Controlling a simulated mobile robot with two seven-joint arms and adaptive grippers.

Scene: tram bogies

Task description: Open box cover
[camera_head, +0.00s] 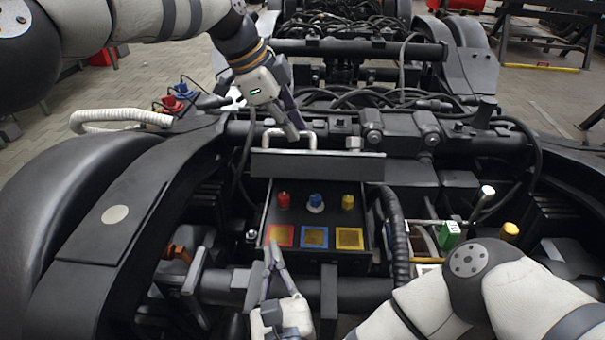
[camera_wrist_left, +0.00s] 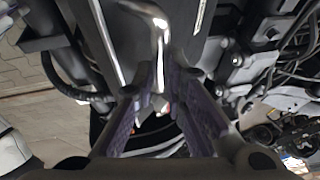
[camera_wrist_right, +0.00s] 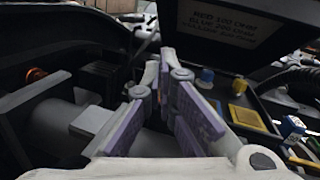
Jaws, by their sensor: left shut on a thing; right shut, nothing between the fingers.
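The box (camera_head: 262,225) sits open in the middle of the bogie, with red, blue and yellow knobs above matching coloured squares. Its dark cover (camera_head: 318,165) stands raised along the far side of the box. The cover's inner face (camera_wrist_right: 240,30) shows printed resistance text in the right wrist view. My left gripper (camera_head: 297,130) is shut on the metal cover handle (camera_head: 290,137), which also shows between its fingers in the left wrist view (camera_wrist_left: 160,40). My right gripper (camera_head: 272,252) is shut and empty, near the front left edge of the box.
A corrugated black hose (camera_head: 396,240) runs along the right side of the box. A tray (camera_head: 428,260) with a green block (camera_head: 450,235) stands to its right, beside my right arm. A white hose (camera_head: 120,116) and red and blue connectors lie at upper left.

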